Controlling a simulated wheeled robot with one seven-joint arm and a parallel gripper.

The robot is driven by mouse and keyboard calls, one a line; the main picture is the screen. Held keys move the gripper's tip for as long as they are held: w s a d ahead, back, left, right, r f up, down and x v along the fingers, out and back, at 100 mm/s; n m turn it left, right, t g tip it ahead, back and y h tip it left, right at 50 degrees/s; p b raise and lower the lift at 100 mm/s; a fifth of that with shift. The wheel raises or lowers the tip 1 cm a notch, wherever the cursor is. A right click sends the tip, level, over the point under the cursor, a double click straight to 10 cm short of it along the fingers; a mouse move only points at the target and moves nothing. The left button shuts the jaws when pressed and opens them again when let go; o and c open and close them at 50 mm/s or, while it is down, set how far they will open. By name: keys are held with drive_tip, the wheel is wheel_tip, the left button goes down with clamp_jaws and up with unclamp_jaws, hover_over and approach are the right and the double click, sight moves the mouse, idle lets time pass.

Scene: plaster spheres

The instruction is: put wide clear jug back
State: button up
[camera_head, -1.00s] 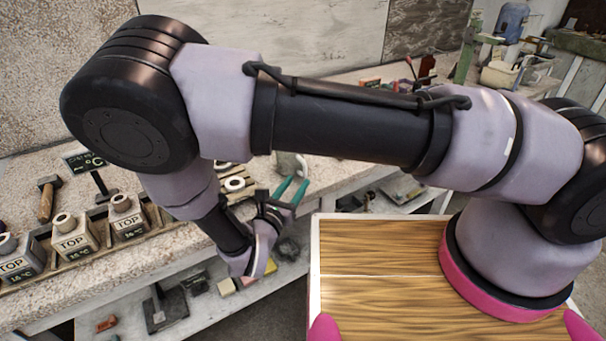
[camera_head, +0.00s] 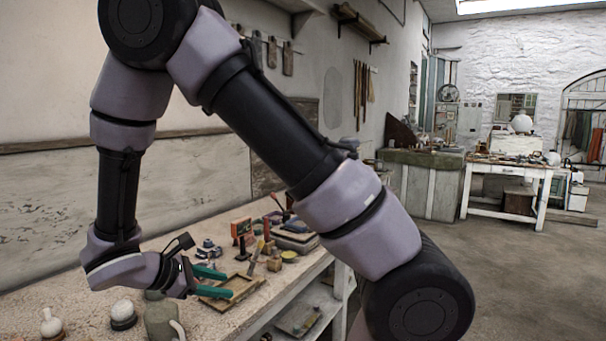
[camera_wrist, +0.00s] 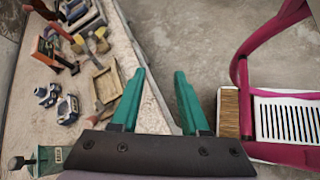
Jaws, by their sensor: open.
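My gripper (camera_head: 222,282) is raised above the workbench, at its left in the head view. Its two green fingers are apart, with nothing between them in the wrist view (camera_wrist: 159,76). I cannot make out a wide clear jug for certain in either view. A grey-green jug-like vessel (camera_head: 160,322) with a pale handle stands on the bench below my gripper. It looks opaque, and its lower part is cut off by the frame edge.
The workbench (camera_head: 75,305) holds a shallow wooden tray (camera_head: 243,285), small tools, a red-orange item (camera_head: 241,228) and white round pieces (camera_head: 122,311). A wall stands behind it. Another white table (camera_head: 508,166) stands farther off.

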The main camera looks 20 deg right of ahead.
drive_tip(key=s+d+r+m+t+y, duration=0.1)
drive_tip(key=s+d+r+m+y, duration=0.1)
drive_tip(key=d+r+m+y, duration=0.2)
drive_tip(key=s+d+r+m+t+y, duration=0.1)
drive_tip(key=s+d+r+m+y, duration=0.2)
drive_tip(key=d+r+m, duration=0.4)
drive_tip(key=s+d+r+m+t+y, duration=0.1)
drive_tip(key=s+d+r+m+y, duration=0.2)
drive_tip(key=r+m, duration=0.7)
drive_tip(key=shift+d+r+y, duration=1.2)
drive_tip(key=shift+d+r, duration=0.35)
drive_tip(key=shift+r, duration=2.2)
